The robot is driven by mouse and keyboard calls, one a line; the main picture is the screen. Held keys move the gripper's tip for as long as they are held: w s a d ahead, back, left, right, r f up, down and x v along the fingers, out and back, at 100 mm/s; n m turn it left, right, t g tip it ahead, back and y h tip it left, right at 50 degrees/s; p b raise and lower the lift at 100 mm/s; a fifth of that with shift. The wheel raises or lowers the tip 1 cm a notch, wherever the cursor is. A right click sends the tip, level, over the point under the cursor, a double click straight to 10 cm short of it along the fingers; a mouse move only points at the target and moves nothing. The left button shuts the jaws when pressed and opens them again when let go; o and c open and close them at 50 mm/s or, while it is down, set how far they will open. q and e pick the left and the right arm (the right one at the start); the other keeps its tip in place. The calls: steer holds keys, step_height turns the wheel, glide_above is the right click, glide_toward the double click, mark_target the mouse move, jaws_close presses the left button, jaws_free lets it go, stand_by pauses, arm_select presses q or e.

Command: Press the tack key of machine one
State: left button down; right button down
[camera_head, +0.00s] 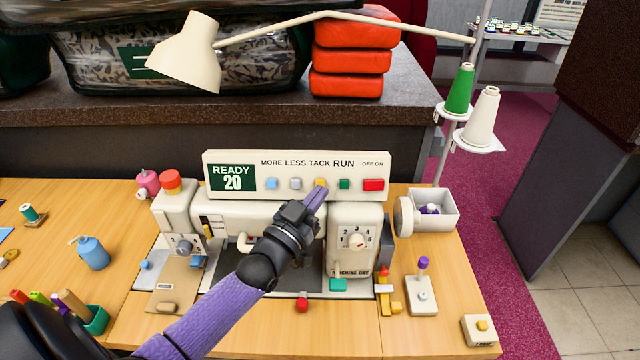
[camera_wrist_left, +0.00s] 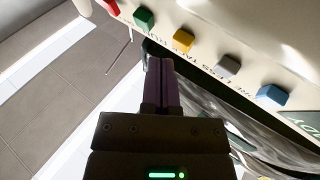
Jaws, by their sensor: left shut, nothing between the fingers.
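Machine one (camera_head: 353,252) is a cream sewing machine on the wooden table. Its key panel (camera_head: 292,163) reads READY 20 and has a row of coloured keys. The yellow tack key (camera_head: 320,183) sits under the word TACK, between the grey less key (camera_head: 295,183) and the green run key (camera_head: 344,184). My left gripper (camera_head: 316,196) is shut and empty, its purple fingertips at the lower edge of the yellow key. In the left wrist view the fingertips (camera_wrist_left: 160,64) point toward the panel beside the yellow key (camera_wrist_left: 183,40); contact cannot be told. My right gripper is out of view.
A blue more key (camera_head: 271,183) and a red off/on key (camera_head: 373,185) flank the row. A cream lamp (camera_head: 190,55) arches above. Thread cones (camera_head: 460,90) stand at right. A blue bottle (camera_head: 92,252) and pen holder (camera_head: 96,320) are at left.

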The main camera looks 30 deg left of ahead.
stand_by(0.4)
arm_select(q)
steer(key=shift+w+a+f, duration=0.15)
steer(key=shift+w+a, duration=0.1)
steer(key=shift+w, duration=0.1)
steer(key=shift+w+a+f+b, duration=0.15)
steer(key=shift+w+b, duration=0.15)
steer(key=shift+b, duration=0.25)
stand_by(0.4)
steer(key=shift+s+d+r+p, duration=0.3)
steer(key=shift+s+d+p, duration=0.1)
steer(key=shift+s+p, duration=0.35)
steer(key=shift+w, duration=0.15)
